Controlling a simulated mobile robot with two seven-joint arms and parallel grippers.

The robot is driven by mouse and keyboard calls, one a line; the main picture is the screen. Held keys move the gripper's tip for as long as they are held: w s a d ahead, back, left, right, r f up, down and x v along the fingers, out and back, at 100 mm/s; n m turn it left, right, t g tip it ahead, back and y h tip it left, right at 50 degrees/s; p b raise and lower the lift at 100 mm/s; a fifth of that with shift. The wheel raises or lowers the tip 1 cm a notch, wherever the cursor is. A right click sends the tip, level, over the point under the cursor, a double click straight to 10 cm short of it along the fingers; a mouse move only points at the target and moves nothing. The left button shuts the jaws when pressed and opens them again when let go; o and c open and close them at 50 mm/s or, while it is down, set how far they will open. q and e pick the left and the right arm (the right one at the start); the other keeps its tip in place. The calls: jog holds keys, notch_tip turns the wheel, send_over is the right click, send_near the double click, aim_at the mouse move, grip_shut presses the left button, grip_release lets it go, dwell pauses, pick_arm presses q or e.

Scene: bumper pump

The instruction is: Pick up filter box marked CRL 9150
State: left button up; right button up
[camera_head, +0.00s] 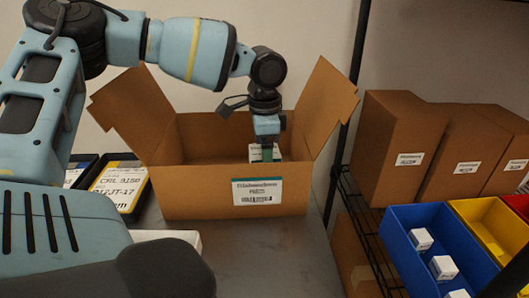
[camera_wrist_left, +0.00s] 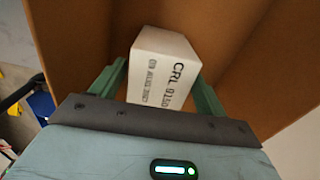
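The white filter box marked CRL 9150 (camera_wrist_left: 165,70) shows in the left wrist view, between the two green fingers of my left gripper (camera_wrist_left: 162,72). In the head view, my left gripper (camera_head: 267,140) reaches down into an open cardboard carton (camera_head: 190,195), and the white top of the filter box (camera_head: 257,154) shows at its fingertips above the carton's front wall. The fingers stand apart on either side of the box. A narrow gap shows at the left finger; contact at the right finger is unclear. The box's lower part is hidden. My right gripper is not in view.
The carton's raised flaps flank the gripper. Black trays with yellow-edged labels (camera_head: 118,187) lie left of the carton. At right, a rack holds brown boxes (camera_head: 395,150), a blue bin (camera_head: 408,248) with small white boxes, and a yellow bin (camera_head: 490,225).

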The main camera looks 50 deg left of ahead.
pick_arm(q)
jog(key=c, duration=1.4)
jog(key=shift+r, duration=0.15)
notch_tip(320, 180, up, 10)
jog(key=shift+f, duration=0.1)
